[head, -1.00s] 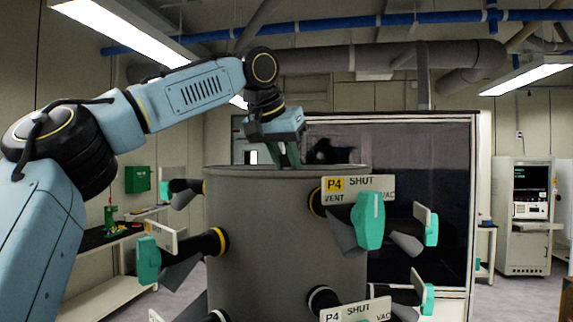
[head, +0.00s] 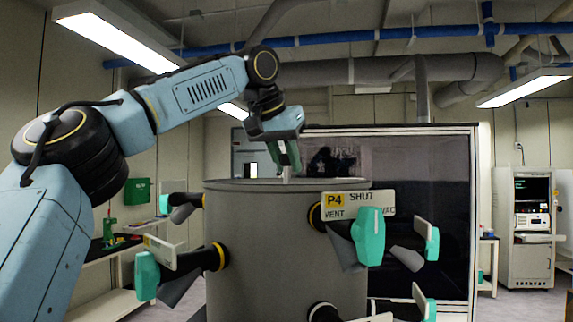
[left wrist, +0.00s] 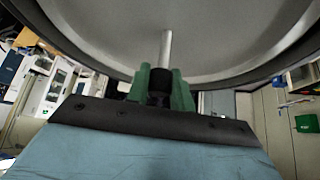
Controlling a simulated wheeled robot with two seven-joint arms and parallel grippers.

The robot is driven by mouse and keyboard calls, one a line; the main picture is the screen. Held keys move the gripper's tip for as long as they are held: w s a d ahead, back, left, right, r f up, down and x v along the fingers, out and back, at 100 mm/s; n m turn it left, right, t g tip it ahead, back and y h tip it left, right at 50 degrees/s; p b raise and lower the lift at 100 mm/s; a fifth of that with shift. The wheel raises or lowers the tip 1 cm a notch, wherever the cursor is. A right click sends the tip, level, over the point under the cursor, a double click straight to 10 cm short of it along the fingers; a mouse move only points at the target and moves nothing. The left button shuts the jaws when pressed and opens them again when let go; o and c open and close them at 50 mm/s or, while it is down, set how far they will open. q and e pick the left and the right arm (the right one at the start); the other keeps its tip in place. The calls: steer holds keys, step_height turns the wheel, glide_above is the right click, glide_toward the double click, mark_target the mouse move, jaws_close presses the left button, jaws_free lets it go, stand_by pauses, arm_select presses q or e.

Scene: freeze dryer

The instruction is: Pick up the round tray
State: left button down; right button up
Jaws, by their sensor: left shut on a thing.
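My left gripper (head: 286,160) points down over the top of a large grey drum (head: 285,250) in the head view. Its green fingers are shut on a thin upright metal rod, just above the drum's rim. In the left wrist view the fingers (left wrist: 160,88) close around the dark end of this rod (left wrist: 166,48). The rod runs to a broad round grey surface, which looks like the round tray (left wrist: 225,40). How far the tray stands clear of the drum cannot be told. My right gripper is not in view.
A dark-panelled enclosure (head: 430,165) stands behind. An instrument rack (head: 530,215) is at the right, a bench (head: 105,250) at the left.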

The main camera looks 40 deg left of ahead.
arm_select(q)
steer(key=shift+r, duration=0.7)
steer(key=shift+r, duration=0.25)
steer(key=shift+r, duration=1.2)
steer(key=shift+r, duration=0.25)
steer(key=shift+s, duration=0.15)
steer(key=s+d+b, duration=0.2)
steer(key=s+b, duration=0.4)
steer(key=s, duration=1.1)
steer(key=shift+d, duration=0.35)
stand_by(1.2)
